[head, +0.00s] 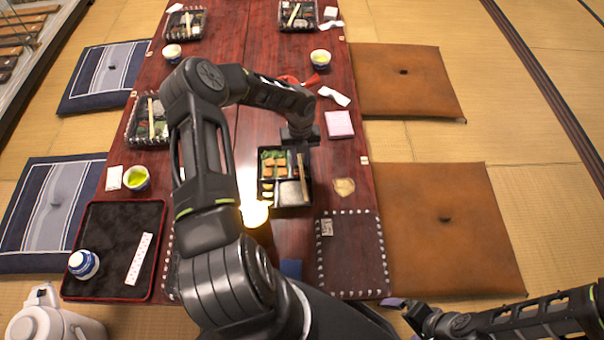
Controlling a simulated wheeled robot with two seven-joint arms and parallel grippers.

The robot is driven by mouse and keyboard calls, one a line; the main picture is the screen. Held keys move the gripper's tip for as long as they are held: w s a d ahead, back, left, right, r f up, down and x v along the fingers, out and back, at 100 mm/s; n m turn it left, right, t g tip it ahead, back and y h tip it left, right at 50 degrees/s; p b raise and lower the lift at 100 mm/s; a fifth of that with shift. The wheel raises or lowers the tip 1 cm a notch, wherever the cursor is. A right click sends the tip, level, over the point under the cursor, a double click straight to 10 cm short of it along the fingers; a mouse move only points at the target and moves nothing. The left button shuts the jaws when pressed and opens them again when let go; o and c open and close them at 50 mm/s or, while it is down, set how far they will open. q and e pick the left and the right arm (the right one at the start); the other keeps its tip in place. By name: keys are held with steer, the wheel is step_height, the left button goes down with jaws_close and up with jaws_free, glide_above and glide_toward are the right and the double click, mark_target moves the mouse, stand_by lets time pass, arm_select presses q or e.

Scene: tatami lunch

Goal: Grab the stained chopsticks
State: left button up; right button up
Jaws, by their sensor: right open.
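Brown chopsticks (302,178) lie along the right part of a black bento box (292,206) in the middle of the table; stains are too small to make out. My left gripper (300,143) points down at the far edge of this box, by the chopsticks' far end. Its fingers are hidden or too dark to show whether they hold anything. My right gripper (408,308) is low at the right, off the table's near right corner, open and away from the box. Paler chopsticks (150,118) lie on another bento at the left, partly behind my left arm.
The dark red table (330,190) also bears a black tray (100,285) with a blue-white cup (83,264), green tea cups (136,178), a pink box (339,125) and a studded mat (360,285). A lit lamp (255,213) stands close to my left arm. Brown cushions (450,215) lie right.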

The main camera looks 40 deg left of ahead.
arm_select(q)
steer(key=shift+c, duration=0.3)
jaws_close()
stand_by(0.3)
